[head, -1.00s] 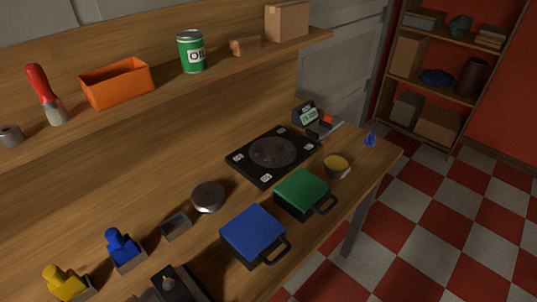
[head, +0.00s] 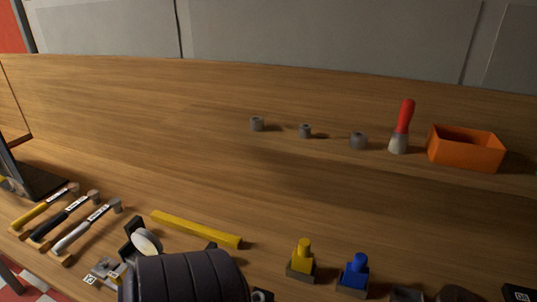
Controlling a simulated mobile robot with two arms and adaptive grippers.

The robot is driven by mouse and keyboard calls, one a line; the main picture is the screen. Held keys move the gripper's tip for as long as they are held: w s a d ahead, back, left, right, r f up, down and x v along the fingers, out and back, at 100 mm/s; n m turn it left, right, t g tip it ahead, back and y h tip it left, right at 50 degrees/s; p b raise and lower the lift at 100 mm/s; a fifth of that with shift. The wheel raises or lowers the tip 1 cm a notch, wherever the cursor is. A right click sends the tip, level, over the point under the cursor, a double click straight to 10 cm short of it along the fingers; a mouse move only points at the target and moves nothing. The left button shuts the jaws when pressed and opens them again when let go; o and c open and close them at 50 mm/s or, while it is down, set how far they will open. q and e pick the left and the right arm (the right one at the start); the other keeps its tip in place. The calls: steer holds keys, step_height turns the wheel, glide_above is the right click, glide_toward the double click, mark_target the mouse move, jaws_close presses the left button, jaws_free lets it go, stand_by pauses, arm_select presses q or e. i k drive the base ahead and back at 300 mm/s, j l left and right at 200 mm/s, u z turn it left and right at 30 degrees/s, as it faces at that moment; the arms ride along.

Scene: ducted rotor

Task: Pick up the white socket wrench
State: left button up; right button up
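The white socket wrench (head: 75,238) is at the lower left of the head view. It lies slanted, with its pale handle toward the lower left and its grey socket end toward the upper right. Its handle end rests at a small wooden block. A dark-handled wrench (head: 62,217) and a yellow-handled wrench (head: 42,208) lie beside it, roughly parallel, to its left. The white one is the rightmost of the three and shows unobstructed. Neither of my grippers can be made out in the view.
A large dark ribbed cylinder (head: 185,278) fills the bottom, right of the wrenches. A yellow bar (head: 196,229) lies behind it. Yellow (head: 303,257) and blue (head: 355,271) pieces stand rightward.

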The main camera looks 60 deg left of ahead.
mark_target(115, 203)
steer(key=u, duration=3.4)
steer(key=i+j, duration=0.15)
steer(key=j, duration=0.15)
steer(key=i+j, duration=0.1)
steer(key=j, duration=0.2)
steer(key=i+j+z, duration=0.1)
steer(key=j+z, duration=0.35)
steer(key=i+j+z, duration=0.1)
steer(key=j+z, duration=0.15)
steer(key=z, duration=0.15)
steer(key=j+z, duration=0.45)
steer(key=z, duration=0.45)
